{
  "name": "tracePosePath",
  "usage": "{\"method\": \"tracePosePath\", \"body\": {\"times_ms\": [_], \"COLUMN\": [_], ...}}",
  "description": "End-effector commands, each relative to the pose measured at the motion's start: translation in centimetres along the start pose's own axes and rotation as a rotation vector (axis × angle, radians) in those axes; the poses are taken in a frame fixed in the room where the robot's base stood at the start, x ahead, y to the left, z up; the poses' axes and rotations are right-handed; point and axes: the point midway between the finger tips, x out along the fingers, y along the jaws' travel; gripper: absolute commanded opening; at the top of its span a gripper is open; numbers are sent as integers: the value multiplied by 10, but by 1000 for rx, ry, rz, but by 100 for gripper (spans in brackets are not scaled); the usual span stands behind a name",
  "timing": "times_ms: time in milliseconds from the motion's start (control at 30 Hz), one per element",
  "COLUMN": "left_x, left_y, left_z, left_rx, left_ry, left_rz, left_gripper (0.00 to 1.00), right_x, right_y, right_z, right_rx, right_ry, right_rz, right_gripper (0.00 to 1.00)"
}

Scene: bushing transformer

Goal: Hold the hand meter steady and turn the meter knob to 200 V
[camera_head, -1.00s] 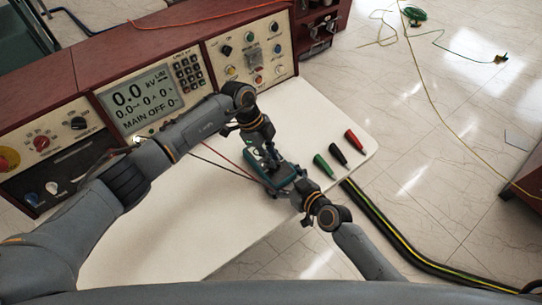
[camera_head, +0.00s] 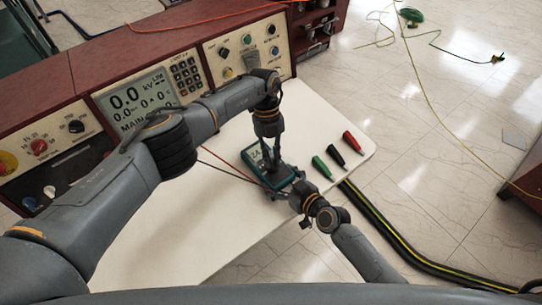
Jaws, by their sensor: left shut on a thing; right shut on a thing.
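The hand meter (camera_head: 252,158), a teal-cased device with a small display, lies on the white table top near its front edge. My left gripper (camera_head: 271,167) comes down from above onto the meter's face and is shut on the meter knob, which is mostly hidden by the fingers. My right gripper (camera_head: 286,186) is shut on the near right side of the hand meter. The knob's pointer and the dial markings are too small and covered to read.
Green, black and red plugs (camera_head: 337,157) lie right of the meter on the white table (camera_head: 200,225). Red and black leads run left from the meter. The control console (camera_head: 150,85) stands behind. A thick black-and-yellow cable (camera_head: 390,237) lies beside the table.

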Motion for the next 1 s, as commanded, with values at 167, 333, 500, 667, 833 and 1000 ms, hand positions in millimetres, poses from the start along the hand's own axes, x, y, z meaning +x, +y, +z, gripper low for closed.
{"method": "tracePosePath", "body": {"times_ms": [167,333,500,667,833,1000], "left_x": [1,1,1,1,1,1], "left_y": [-2,-2,-2,-1,-1,-1], "left_z": [-1,0,0,0,0,0], "left_rx": [100,163,196,206,206,205], "left_ry": [2,1,1,1,1,2], "left_rz": [43,69,82,87,87,87], "left_gripper": [0,0,0,0,0,18], "right_x": [0,0,0,0,0,0], "right_y": [0,0,0,0,0,1], "right_z": [3,3,3,3,3,3], "right_rx": [1,1,1,1,1,1], "right_ry": [-5,-5,-5,-5,-5,-5], "right_rz": [0,0,0,0,0,1], "right_gripper": [31,31,31,31,31,31]}}
